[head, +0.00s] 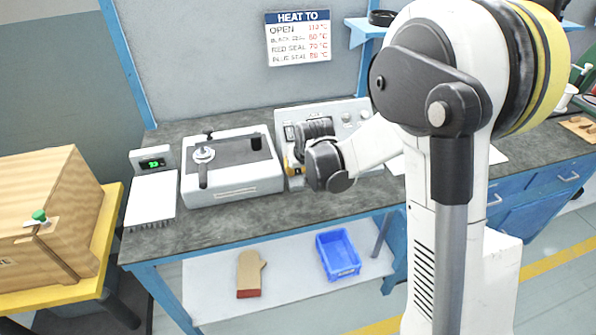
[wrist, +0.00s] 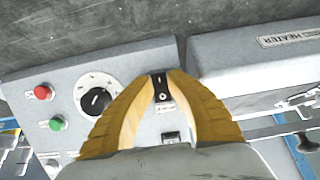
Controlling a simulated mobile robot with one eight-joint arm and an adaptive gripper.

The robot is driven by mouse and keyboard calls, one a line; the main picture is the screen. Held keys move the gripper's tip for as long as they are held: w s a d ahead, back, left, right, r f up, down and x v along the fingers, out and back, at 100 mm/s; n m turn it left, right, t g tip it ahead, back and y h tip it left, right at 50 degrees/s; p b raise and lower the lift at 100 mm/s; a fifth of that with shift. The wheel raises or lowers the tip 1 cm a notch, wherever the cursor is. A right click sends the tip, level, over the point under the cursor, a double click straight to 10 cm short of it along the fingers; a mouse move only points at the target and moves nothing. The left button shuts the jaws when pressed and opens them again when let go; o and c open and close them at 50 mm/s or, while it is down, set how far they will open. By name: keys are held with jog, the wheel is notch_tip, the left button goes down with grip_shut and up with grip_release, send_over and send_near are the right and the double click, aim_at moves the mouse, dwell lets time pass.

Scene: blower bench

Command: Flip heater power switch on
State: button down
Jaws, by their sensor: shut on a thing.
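The control panel (head: 345,117) is a pale grey box on the bench, with its face in the wrist view (wrist: 70,100). A small black switch (wrist: 161,86) with a label below it sits on that face. My gripper (wrist: 164,78) has its two yellow fingers closed around this switch, one on each side. In the head view my gripper (head: 292,168) is at the panel's lower left, and my wrist hides the switch. A second small black switch (wrist: 171,137) lies lower, between the fingers. The heater (wrist: 270,75), a grey box with a partly readable "HEATER" label, is beside the panel; it also shows in the head view (head: 235,187).
The panel also carries a black dial (wrist: 96,101), a red button (wrist: 43,92) and a green button (wrist: 57,123). A small green-digit display (head: 153,163) stands left of the heater. A wooden box (head: 45,205) is at far left. A blue bin (head: 338,255) sits on the lower shelf.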

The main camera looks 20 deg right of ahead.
jog(key=shift+f+t, duration=0.15)
jog(key=shift+t, duration=0.35)
jog(key=c, duration=1.5)
grip_release()
jog(key=shift+c, duration=0.2)
jog(key=v, duration=1.2)
